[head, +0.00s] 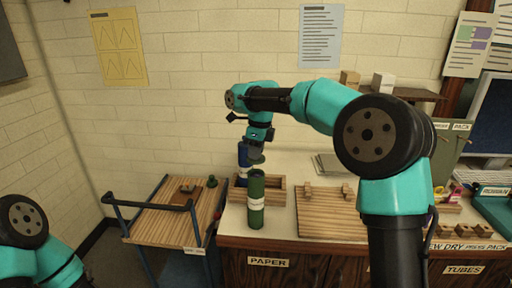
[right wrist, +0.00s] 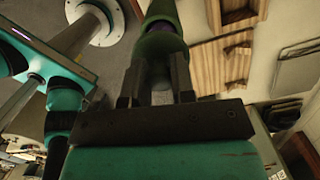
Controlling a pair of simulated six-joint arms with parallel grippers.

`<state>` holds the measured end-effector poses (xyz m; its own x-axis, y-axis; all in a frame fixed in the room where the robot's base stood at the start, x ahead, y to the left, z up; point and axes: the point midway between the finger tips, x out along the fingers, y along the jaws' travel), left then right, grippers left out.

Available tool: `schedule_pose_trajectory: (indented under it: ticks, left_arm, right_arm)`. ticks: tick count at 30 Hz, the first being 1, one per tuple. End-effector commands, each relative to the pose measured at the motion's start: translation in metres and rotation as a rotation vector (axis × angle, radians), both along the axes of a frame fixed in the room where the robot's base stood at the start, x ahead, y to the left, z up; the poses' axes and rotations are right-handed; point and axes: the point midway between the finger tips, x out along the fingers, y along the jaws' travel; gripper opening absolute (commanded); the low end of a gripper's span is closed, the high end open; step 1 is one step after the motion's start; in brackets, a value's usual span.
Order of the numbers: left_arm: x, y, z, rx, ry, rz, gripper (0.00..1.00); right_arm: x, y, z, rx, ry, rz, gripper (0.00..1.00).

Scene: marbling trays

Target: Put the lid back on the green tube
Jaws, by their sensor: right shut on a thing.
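The green tube (head: 256,214) stands upright at the front of the counter, with a white label around it. My right gripper (head: 257,151) is directly above the tube, pointing down, shut on a dull green lid (head: 257,160). The lid appears just above the tube's top, with a narrow gap. In the right wrist view the lid (right wrist: 160,45) is between the two fingers (right wrist: 153,85); the green tube (right wrist: 162,10) lies beyond, with something purple at its mouth, partly hidden by the lid. My left gripper is out of view.
A blue tube (head: 243,158) stands just behind in a wooden tray (head: 276,193). A slatted board (head: 325,224) with small wooden blocks lies right of it. A cart (head: 160,226) with a small green object (head: 212,181) stands left. The counter's front edge is close to the tube.

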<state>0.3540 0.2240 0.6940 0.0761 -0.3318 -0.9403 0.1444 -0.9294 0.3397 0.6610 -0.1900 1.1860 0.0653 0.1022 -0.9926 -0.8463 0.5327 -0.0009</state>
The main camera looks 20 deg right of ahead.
Motion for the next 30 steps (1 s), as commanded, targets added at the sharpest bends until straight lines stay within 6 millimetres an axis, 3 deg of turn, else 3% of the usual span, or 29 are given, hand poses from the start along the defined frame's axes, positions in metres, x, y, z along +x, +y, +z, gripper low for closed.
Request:
schedule_pose_trajectory:
  ticks: [15,30]
  left_arm:
    - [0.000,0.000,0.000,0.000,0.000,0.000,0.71]
    - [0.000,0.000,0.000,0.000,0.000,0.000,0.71]
  right_arm:
    - [0.000,0.000,-0.039,-0.001,0.002,0.000,0.02]
    - [0.000,0.000,-0.046,-0.001,0.001,0.000,0.02]
